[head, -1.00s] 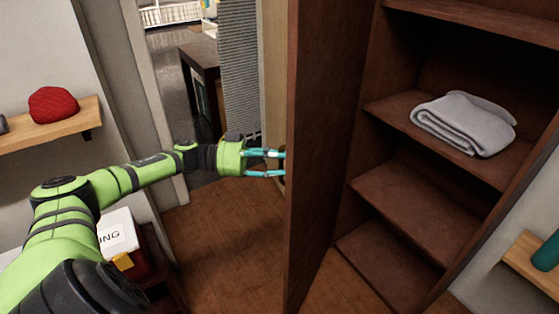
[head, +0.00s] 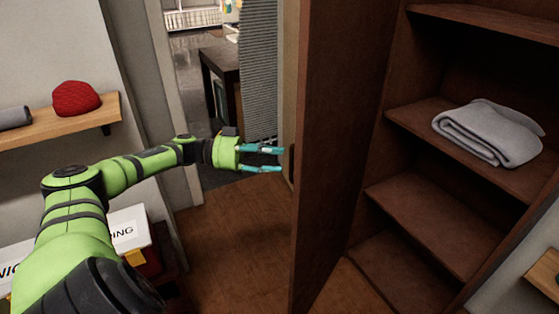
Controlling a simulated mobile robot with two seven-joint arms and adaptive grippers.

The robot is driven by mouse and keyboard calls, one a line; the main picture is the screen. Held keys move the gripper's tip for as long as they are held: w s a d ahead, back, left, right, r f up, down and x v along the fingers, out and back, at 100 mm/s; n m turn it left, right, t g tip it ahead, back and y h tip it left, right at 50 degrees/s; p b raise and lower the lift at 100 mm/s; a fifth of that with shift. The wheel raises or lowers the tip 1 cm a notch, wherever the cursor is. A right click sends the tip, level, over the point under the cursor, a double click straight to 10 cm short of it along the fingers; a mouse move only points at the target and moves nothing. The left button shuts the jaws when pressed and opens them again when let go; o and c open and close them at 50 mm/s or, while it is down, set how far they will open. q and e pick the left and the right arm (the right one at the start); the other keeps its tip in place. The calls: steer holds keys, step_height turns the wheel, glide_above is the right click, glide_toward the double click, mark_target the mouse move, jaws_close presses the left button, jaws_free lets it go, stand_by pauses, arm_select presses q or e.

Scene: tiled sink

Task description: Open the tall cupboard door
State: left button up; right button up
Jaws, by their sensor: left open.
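The tall brown cupboard door (head: 340,140) stands wide open, swung out toward me, and its inner face shows. The cupboard (head: 390,190) is open at the right, with several shelves. My left gripper (head: 282,159) is open, with its teal fingers just left of the door's outer edge. A small dark part, perhaps the handle (head: 291,163), shows at the fingertips by that edge. I cannot tell whether the fingers touch it. The door's outer face is mostly hidden. My right gripper is not in view.
A folded grey towel (head: 488,134) lies on a cupboard shelf. A wall shelf (head: 60,123) at the left holds a red item (head: 76,98) and a grey roll (head: 14,117). A white box (head: 127,235) sits below. Wooden floor (head: 235,250) left of the door is clear.

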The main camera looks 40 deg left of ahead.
arm_select(q)
steer(key=v, duration=0.1)
steer(key=b+v, duration=0.1)
steer(key=shift+a, duration=0.45)
steer(key=shift+w+r, duration=0.1)
